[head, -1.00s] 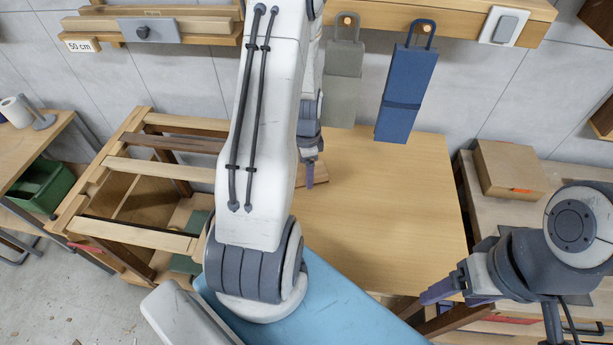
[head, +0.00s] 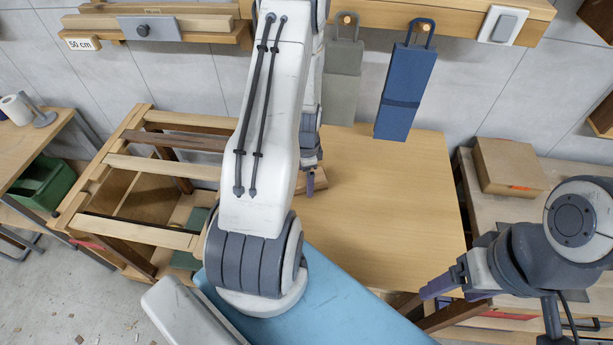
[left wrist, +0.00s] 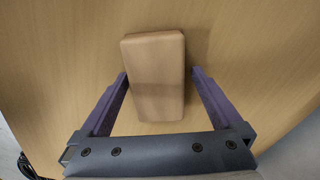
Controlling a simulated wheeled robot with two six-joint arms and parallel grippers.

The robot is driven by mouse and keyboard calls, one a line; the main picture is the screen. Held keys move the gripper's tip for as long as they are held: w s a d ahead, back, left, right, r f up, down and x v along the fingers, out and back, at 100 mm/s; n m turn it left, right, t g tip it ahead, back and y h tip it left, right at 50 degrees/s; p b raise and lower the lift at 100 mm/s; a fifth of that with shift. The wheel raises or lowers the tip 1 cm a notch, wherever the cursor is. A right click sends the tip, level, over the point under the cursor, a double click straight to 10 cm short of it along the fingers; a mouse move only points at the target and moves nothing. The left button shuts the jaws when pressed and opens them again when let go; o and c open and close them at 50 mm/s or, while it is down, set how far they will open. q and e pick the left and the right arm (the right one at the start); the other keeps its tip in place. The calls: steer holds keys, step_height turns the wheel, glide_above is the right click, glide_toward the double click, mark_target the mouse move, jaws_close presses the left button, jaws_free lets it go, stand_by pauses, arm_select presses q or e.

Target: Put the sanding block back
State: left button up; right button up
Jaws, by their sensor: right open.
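The sanding block (left wrist: 155,75), a tan rounded-edge block, lies on the wooden table top in the left wrist view. My left gripper (left wrist: 160,76) is open, with one purple finger on each side of the block and a narrow gap beside it. In the head view my left gripper (head: 310,186) points down at the table, and part of the block (head: 320,181) shows beside it; the arm hides much around it. My right gripper (head: 450,287) is open and empty at the lower right, away from the block.
The table top (head: 385,215) is clear right of the block. A slatted wooden frame (head: 160,165) stands to the left. A blue pouch (head: 402,95) and a grey-green one (head: 343,85) hang from the rail behind. A cardboard box (head: 508,167) sits at the right.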

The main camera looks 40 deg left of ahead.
arm_select(q)
steer(key=shift+r, duration=0.55)
step_height(320, 180, up, 11)
steer(key=b, duration=0.2)
steer(key=w+d+r, duration=0.1)
steer(key=d+r, duration=0.3)
steer(key=d, duration=0.5)
steer(key=s+d+r, duration=0.3)
steer(key=d+r, duration=0.1)
steer(key=d, duration=0.7)
steer(key=s+d+r+h, duration=0.1)
steer(key=s+d+r, duration=0.3)
steer(key=s+d, duration=0.7)
steer(key=s, duration=0.3)
steer(key=shift+s, duration=0.15)
